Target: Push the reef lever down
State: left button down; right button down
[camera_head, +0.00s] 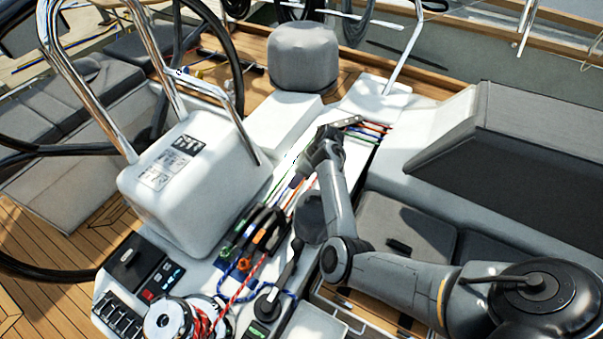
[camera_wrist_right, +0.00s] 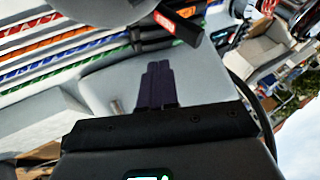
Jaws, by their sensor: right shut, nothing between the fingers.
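A bank of black rope clutches (camera_head: 266,226) with levers sits on the white console, with coloured lines running into it. In the right wrist view, a black lever (camera_wrist_right: 181,24) with a red label stands out at an angle from the clutches; the label's lettering is too small to read, so I cannot tell for sure that it is the reef lever. My right gripper (camera_head: 296,182) is shut and empty, just beyond the clutches. Its dark fingers also show in the right wrist view (camera_wrist_right: 157,70), close to the labelled lever; contact cannot be told. My left gripper is out of view.
Red, blue, green and orange lines (camera_wrist_right: 60,45) run beside the gripper. A winch (camera_head: 168,320) with red rope and a black handle (camera_head: 283,275) stand in front. The white pedestal (camera_head: 190,180) with steel rails is at left, a grey-covered winch (camera_head: 302,57) behind.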

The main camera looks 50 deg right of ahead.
jog(key=a+f+p, duration=0.1)
jog(key=a+f, duration=0.2)
jog(key=a, duration=0.2)
jog(key=shift+a+f, duration=0.35)
jog(key=shift+f, duration=0.05)
